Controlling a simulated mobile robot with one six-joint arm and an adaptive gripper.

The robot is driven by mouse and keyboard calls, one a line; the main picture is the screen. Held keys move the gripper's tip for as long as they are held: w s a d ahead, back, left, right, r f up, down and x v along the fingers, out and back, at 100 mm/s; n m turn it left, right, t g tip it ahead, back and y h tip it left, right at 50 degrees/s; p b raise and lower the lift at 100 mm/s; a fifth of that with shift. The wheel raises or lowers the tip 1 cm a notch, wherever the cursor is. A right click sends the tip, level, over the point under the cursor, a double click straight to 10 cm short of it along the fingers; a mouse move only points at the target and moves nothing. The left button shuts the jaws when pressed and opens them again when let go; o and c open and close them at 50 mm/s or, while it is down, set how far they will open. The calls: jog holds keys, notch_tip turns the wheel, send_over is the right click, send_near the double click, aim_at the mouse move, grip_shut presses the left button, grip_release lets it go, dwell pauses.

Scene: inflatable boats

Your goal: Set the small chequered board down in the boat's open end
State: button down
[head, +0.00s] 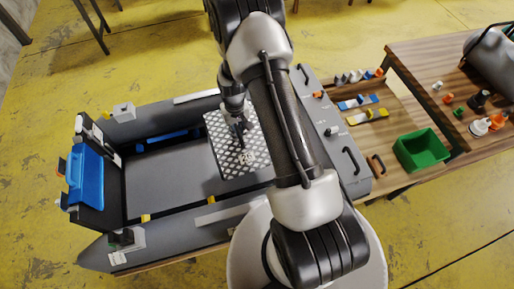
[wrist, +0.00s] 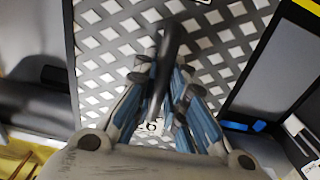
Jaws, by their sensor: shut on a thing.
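My gripper (head: 241,137) is shut on the dark handle of the small chequered board (head: 222,156), which has a white-and-dark diamond pattern. In the wrist view the fingers (wrist: 167,88) close around the black handle, with the board (wrist: 98,60) spread behind them. The grey inflatable boat (head: 166,238) lies across the left and middle of the head view. The board is over the right part of the boat's dark floor (head: 165,175), close to the grey panel at the right end. I cannot tell whether it touches the floor. My arm hides part of that end.
A grey panel with black handles (head: 350,160) borders the boat's right end. A blue part (head: 88,178) stands at the left end. On wooden tables to the right are a green bin (head: 418,150) and several small items. Yellow floor surrounds the boat.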

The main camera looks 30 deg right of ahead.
jog(key=shift+m, duration=0.4)
jog(key=d, duration=0.1)
jog(key=w+d+f, duration=0.1)
jog(key=d, duration=0.1)
jog(key=shift+w+d+f+p, duration=0.15)
jog(key=shift+d+f+p, duration=0.15)
jog(key=shift+d, duration=0.1)
jog(key=shift+w+f+b, duration=0.15)
jog(key=shift+f+b, duration=1.6)
jog(key=shift+f, duration=7.55)
jog(key=shift+f, duration=0.2)
jog(key=c, duration=2.1)
grip_release()
jog(key=o, duration=0.5)
jog(key=shift+c, duration=0.2)
